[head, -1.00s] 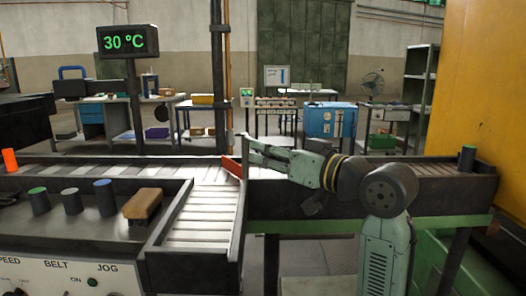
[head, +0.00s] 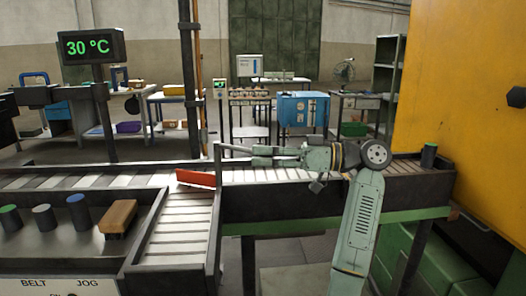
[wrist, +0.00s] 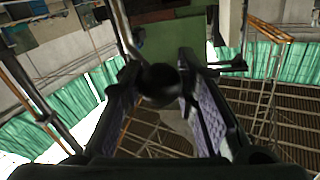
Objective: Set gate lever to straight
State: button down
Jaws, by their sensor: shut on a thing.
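The red gate plate (head: 196,178) lies across the mouth of the side branch conveyor, slanting slightly. A thin dark upright (head: 217,151) stands at its right end. My gripper (head: 252,156) reaches left over the main conveyor, just right of this upright. In the wrist view, my gripper (wrist: 159,70) has its two padded fingers either side of a dark round knob (wrist: 160,82), which I take as the gate lever's. The gripper is shut on it. The lever's shaft is hard to make out in the head view.
The main roller conveyor (head: 275,175) runs left to right, and the side branch (head: 180,228) comes toward me. A brown block (head: 118,217) and coloured knobs (head: 77,210) sit on the console. A yellow furnace wall (head: 460,80) stands at right.

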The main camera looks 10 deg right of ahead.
dwell(0.4)
jog(key=c, duration=1.2)
grip_release()
jog(key=v, duration=1.2)
jog(key=shift+w+d, duration=0.1)
jog(key=shift+c, duration=0.5)
